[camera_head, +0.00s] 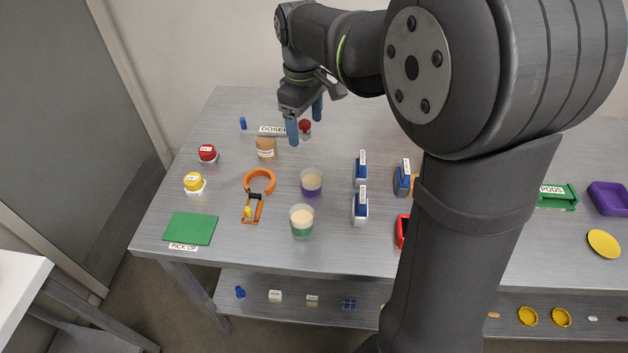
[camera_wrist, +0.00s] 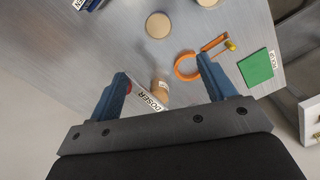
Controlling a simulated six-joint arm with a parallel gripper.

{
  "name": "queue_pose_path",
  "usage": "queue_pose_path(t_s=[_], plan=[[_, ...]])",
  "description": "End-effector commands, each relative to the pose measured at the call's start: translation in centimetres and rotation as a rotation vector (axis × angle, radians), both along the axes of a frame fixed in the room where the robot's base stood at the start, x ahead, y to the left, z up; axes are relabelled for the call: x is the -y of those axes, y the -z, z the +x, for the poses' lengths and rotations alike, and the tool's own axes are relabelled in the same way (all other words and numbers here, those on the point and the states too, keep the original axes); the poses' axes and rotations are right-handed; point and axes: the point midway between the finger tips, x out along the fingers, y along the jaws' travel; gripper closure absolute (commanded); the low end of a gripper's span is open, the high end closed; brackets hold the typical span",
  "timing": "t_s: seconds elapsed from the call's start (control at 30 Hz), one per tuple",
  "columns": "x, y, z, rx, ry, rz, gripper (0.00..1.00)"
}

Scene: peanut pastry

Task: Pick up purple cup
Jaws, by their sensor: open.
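The purple cup (camera_head: 311,188) stands upright on the metal table, with a clear upper part, pale tan contents and a purple lower part. In the wrist view a round cup top (camera_wrist: 158,25) beyond the fingers appears to be the same cup; its purple part is hidden there. My gripper (camera_head: 305,122) is above the table's back part, behind the purple cup and apart from it. Its blue fingers (camera_wrist: 163,72) are spread with nothing held between them.
A similar cup with a green base (camera_head: 302,229) stands in front of the purple cup. An orange ring holder (camera_head: 259,182) and a brown cup (camera_head: 266,155) are to the left. Blue-and-white boxes (camera_head: 361,167) stand to the right. A DOSER label (camera_wrist: 152,102) lies below my fingers.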

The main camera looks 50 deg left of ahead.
Motion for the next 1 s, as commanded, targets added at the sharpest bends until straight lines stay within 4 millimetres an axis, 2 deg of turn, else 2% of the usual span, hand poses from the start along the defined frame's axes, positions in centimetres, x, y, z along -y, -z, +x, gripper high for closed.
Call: queue_pose_path(t_s=[0.07, 0.17, 0.6, 0.87, 1.0], plan=[[0.4, 0.1, 0.3, -0.015, 0.035, 0.022, 0.24], [0.5, 1.3, 0.3, -0.019, 0.046, 0.027, 0.24], [0.5, 10.4, 0.3, -0.018, 0.042, 0.024, 0.24], [0.5, 12.4, 0.4, -0.017, 0.041, 0.027, 0.24], [0.9, 14.2, 0.6, -0.018, 0.042, 0.024, 0.24]])
